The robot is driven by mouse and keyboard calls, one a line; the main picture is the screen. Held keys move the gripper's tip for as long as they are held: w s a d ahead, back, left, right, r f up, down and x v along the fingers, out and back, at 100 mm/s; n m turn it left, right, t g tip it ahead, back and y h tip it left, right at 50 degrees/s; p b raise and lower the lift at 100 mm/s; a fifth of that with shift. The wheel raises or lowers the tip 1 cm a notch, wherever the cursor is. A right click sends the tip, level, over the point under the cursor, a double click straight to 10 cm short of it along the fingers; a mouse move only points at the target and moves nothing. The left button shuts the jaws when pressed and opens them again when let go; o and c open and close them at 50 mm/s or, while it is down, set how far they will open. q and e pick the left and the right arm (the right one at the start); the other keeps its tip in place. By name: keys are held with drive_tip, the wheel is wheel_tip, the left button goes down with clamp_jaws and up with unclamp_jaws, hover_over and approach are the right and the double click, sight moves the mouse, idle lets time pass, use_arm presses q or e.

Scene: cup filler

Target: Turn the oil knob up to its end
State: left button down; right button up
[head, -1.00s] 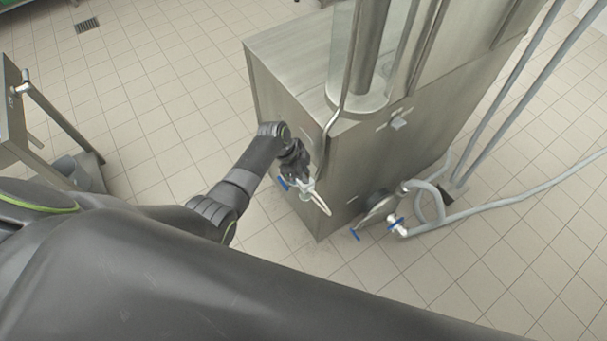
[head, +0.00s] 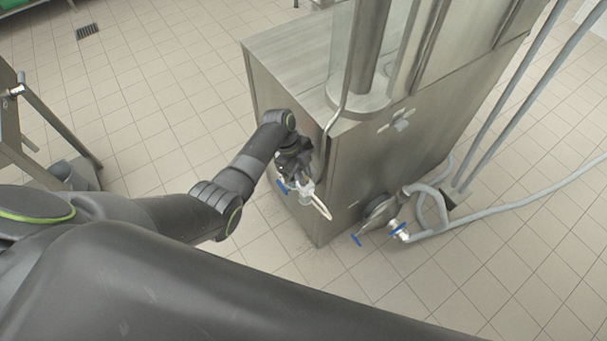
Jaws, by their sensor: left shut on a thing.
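My left gripper (head: 298,176) reaches in from the left to the near corner of the steel filling machine (head: 300,100). It is shut at a small metal fitting with a blue handle, which I take to be the oil knob (head: 283,188). The blue handle sticks out to the left below the jaws. A pale spout or hose (head: 321,208) runs down to the right from the same fitting. The fingers hide part of the fitting, so the exact grip and the knob's angle are hard to see. My right gripper is not in view.
A lever (head: 400,124) sits on the machine's front. Lower right are more blue-handled valves (head: 397,228) with a grey hose (head: 500,210) across the floor. A steel frame (head: 30,130) stands at left. Tiled floor between is clear.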

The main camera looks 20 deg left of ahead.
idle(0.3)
use_arm(q)
drive_tip(key=c, duration=1.3)
unclamp_jaws()
drive_tip(key=shift+r, duration=0.1)
drive_tip(key=b+v, duration=0.1)
drive_tip(key=v, duration=1.6)
drive_tip(key=shift+w+a, duration=0.1)
